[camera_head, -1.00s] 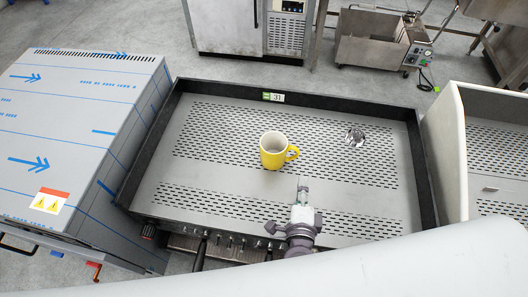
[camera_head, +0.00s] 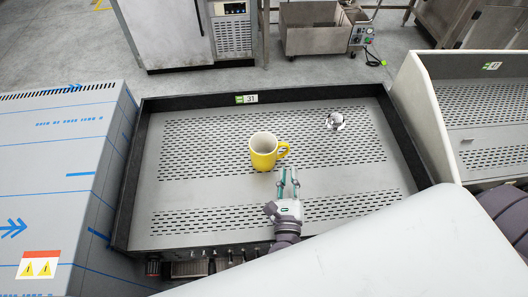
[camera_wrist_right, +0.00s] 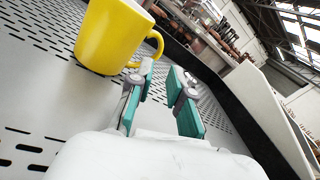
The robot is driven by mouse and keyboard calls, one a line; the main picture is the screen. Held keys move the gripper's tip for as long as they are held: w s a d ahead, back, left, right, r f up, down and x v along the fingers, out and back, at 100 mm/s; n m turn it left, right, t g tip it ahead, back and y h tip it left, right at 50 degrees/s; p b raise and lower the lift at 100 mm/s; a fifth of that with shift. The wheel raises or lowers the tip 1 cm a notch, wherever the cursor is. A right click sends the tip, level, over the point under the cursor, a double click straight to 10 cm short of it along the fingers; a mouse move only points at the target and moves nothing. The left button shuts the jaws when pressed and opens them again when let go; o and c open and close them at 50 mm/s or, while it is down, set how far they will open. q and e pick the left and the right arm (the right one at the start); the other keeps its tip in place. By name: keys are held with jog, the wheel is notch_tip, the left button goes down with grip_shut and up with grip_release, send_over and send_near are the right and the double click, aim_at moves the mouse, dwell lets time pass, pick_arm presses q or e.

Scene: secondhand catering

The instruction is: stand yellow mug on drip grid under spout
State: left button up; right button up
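The yellow mug (camera_head: 261,158), white inside, stands upright on a perforated metal surface (camera_head: 190,222), its handle toward the right. My right gripper (camera_head: 288,172) is open and empty just to the right of and in front of the mug, below its handle in the picture. In the right wrist view, the mug (camera_wrist_right: 108,40) is at the upper left. Its handle ends close to the left one of my two green-padded fingers (camera_wrist_right: 162,88); I cannot tell whether they touch. My left gripper is out of view. No spout can be made out.
A small clear glass-like object (camera_head: 335,121) is on the surface behind and right of the mug. A dark raised rim (camera_head: 185,104) borders the surface. A blue-marked steel box (camera_head: 55,180) stands left and a cream-sided unit (camera_head: 425,105) right. The surface left of the mug is clear.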

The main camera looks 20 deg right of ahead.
aim_at(288, 149)
jog(key=x, duration=0.4)
jog(key=shift+w, duration=0.3)
jog(key=p+x, duration=0.2)
jog(key=x, duration=0.2)
jog(key=shift+w+r, duration=0.15)
jog(key=shift+w+d, duration=0.15)
jog(key=shift+w, duration=0.25)
grip_shut()
